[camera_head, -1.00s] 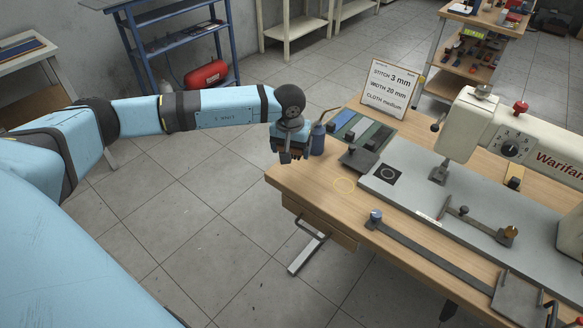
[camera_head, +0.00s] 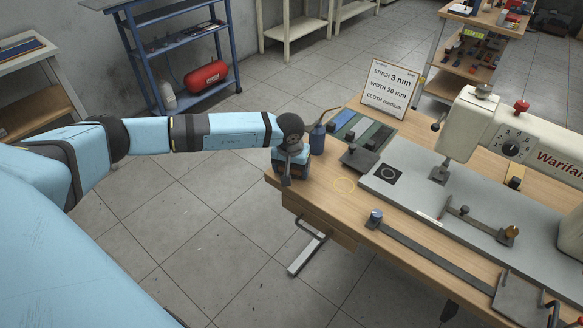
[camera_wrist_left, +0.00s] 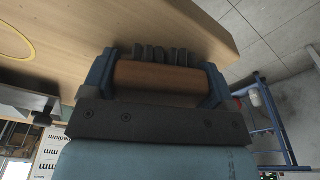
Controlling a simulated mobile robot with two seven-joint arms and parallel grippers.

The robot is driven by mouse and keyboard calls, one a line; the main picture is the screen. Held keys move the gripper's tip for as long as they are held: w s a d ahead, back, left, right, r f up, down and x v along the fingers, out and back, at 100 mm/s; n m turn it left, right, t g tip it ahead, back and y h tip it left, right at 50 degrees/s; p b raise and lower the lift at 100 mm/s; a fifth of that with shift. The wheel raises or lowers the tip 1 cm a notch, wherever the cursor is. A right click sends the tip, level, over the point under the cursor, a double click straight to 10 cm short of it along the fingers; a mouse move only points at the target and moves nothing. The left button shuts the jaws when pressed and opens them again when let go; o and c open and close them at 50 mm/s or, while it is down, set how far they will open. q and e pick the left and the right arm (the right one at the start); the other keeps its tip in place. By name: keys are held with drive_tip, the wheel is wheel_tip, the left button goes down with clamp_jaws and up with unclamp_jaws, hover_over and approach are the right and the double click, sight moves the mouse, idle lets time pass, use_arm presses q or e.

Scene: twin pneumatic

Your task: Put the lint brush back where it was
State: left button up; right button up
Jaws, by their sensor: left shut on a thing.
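The lint brush (camera_wrist_left: 158,77), a brown wooden block with dark tufts at its far side, sits between the fingers of my left gripper (camera_wrist_left: 163,82) in the left wrist view. The gripper is shut on it. In the head view my left gripper (camera_head: 290,172) is at the near left corner of the wooden sewing table (camera_head: 318,196), fingers pointing down. The brush is mostly hidden there, and I cannot tell whether it touches the tabletop. A thin yellow ring (camera_head: 344,185) lies on the bare wood to the gripper's right. My right gripper is not in view.
A blue oil can (camera_head: 317,140) stands just behind the gripper. The sewing machine (camera_head: 520,130) fills the right. The front left tabletop is clear.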

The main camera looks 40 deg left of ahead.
use_arm(q)
drive_tip(key=o, duration=0.8)
